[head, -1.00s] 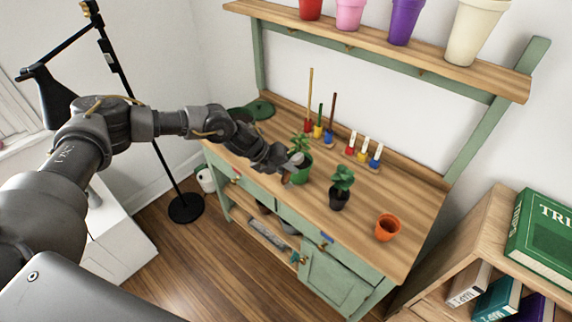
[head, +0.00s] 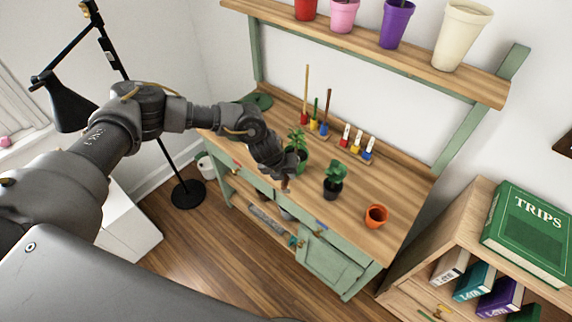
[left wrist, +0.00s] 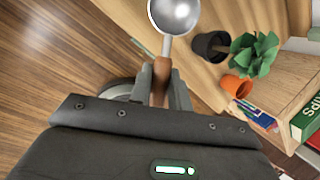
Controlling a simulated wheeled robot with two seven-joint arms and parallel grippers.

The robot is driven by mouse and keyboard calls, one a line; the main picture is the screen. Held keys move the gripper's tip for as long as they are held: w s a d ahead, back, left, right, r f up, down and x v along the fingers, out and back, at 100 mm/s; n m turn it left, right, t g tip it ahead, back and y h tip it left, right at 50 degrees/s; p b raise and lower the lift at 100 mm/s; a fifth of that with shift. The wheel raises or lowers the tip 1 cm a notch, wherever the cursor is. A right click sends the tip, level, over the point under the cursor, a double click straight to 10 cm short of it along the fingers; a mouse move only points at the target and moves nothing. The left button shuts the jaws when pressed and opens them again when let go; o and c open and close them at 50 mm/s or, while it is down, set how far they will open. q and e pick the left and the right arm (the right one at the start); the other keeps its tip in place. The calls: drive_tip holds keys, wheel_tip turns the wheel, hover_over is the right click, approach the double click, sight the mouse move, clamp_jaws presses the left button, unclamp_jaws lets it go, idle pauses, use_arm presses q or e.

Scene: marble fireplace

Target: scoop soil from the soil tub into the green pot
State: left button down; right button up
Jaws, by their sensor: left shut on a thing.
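In the left wrist view the scoop has a wooden handle (left wrist: 160,84) between the fingers (left wrist: 160,78) and a round, shiny metal bowl (left wrist: 174,14). The bowl looks empty. My right gripper is out of view.
A black pot with a plant (head: 333,189) and an empty orange pot (head: 376,216) stand to the right on the bench (head: 352,213). Small tools stand in coloured holders (head: 314,126) at the back. A bookcase (head: 440,240) is at the right, a black lamp (head: 70,105) at the left.

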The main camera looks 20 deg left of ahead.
sight(287, 185)
use_arm(q)
drive_tip(key=shift+s+d+r+y+p, duration=0.1)
drive_tip(key=shift+s+d+y+p, duration=0.3)
drive_tip(key=shift+s+p, duration=0.4)
drive_tip(key=shift+s+d+r+y+p, duration=0.15)
drive_tip(key=shift+s+y+p, duration=0.35)
drive_tip(key=shift+p, duration=0.45)
drive_tip(key=shift+s+d+f+y+p, duration=0.15)
drive_tip(key=shift+s+y+p, duration=0.05)
drive_tip(key=shift+s+y, duration=0.2)
drive_tip(key=shift+s+d+f+y+p, duration=0.1)
drive_tip(key=shift+s+d+y+p, duration=0.1)
drive_tip(key=shift+s+y, duration=0.15)
drive_tip(key=shift+a, duration=0.1)
